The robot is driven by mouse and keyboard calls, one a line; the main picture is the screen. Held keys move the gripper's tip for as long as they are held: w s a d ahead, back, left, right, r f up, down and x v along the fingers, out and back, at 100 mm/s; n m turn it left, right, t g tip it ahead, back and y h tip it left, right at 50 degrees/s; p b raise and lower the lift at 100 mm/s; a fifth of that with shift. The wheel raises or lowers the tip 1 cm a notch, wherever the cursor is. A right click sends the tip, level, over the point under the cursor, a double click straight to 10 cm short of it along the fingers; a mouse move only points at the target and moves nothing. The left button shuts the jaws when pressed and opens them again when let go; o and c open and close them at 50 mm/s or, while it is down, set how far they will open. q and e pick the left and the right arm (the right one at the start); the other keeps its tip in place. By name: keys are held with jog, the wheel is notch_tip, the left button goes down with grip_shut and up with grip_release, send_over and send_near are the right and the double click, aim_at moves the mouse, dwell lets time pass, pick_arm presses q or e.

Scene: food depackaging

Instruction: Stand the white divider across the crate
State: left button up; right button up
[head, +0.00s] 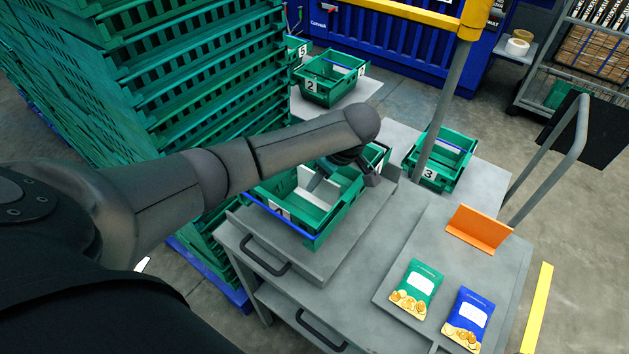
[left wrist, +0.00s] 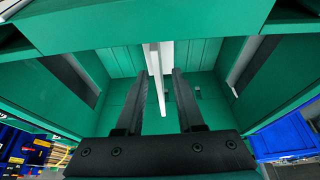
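The green crate (head: 322,226) with a blue front rim stands on the grey worktop, partly hidden by my left arm. The white divider (left wrist: 157,70) shows edge-on in the left wrist view, inside the green walls of the crate. My left gripper (head: 324,178) reaches down into the crate in the head view. In the left wrist view its two dark fingers (left wrist: 160,92) are apart, one on each side of the divider, with gaps visible on both sides. Pale surfaces show inside the crate in the head view, but the divider's outline there is unclear. My right gripper is out of view.
Green crates numbered 2 (head: 329,80) and 3 (head: 439,160) stand behind and to the right. A green packet (head: 416,287), a blue packet (head: 467,318) and an orange divider (head: 478,229) are on the right worktop. A grey post rises beside crate 3. Stacked green crates stand left.

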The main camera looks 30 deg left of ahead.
pick_arm(q)
jog(key=p+v, duration=0.1)
jog(key=v, duration=0.8)
